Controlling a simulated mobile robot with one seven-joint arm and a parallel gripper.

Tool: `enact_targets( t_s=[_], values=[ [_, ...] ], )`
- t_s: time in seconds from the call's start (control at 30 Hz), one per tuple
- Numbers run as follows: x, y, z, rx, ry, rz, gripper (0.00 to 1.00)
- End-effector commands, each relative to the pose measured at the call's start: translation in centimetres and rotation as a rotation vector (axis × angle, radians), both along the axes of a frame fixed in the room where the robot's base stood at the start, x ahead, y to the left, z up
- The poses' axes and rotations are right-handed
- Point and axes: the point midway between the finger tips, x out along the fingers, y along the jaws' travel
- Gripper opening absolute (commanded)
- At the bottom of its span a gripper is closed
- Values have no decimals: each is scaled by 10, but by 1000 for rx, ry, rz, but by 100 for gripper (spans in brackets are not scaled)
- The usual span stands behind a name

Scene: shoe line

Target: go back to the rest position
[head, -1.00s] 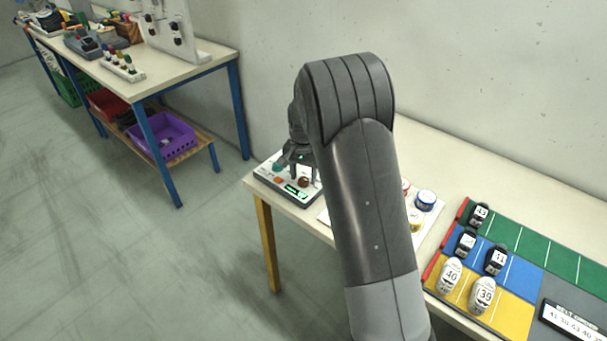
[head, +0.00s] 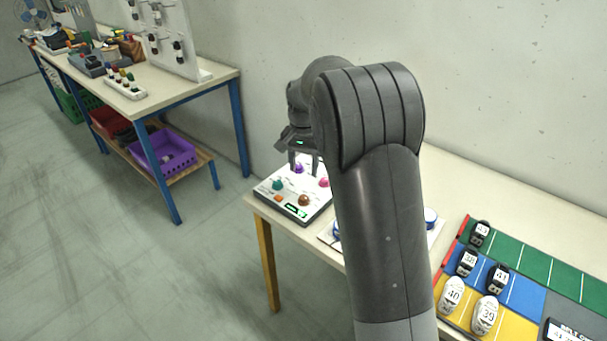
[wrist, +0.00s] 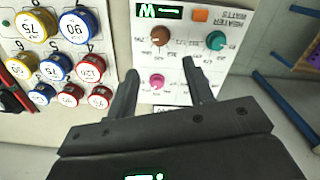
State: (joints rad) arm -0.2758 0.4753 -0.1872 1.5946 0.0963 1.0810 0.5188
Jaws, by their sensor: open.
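My gripper (head: 303,165) is open and empty in the head view, raised over the back of a white control panel (head: 268,191) with coloured knobs. The wrist view shows its two dark fingers (wrist: 163,92) spread apart, with nothing between them. The panel (wrist: 172,68) lies beyond the fingers there, with brown, teal and pink knobs, an orange button and a lit green display.
A board of numbered round weights or caps (wrist: 60,48) lies beside the panel, mostly hidden by my arm in the head view. At right, numbered shoes (head: 453,296) stand on a coloured mat (head: 517,246). Another table (head: 199,90) with tools and a purple bin (head: 163,160) stands at left.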

Motion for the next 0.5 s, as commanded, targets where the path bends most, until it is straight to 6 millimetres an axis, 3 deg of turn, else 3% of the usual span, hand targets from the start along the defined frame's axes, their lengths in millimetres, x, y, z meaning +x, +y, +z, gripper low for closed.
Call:
enact_targets(
  t_s=[0.5],
  values=[
    [-2, -1, 5, 2, -3, 1, 48]
  ],
)
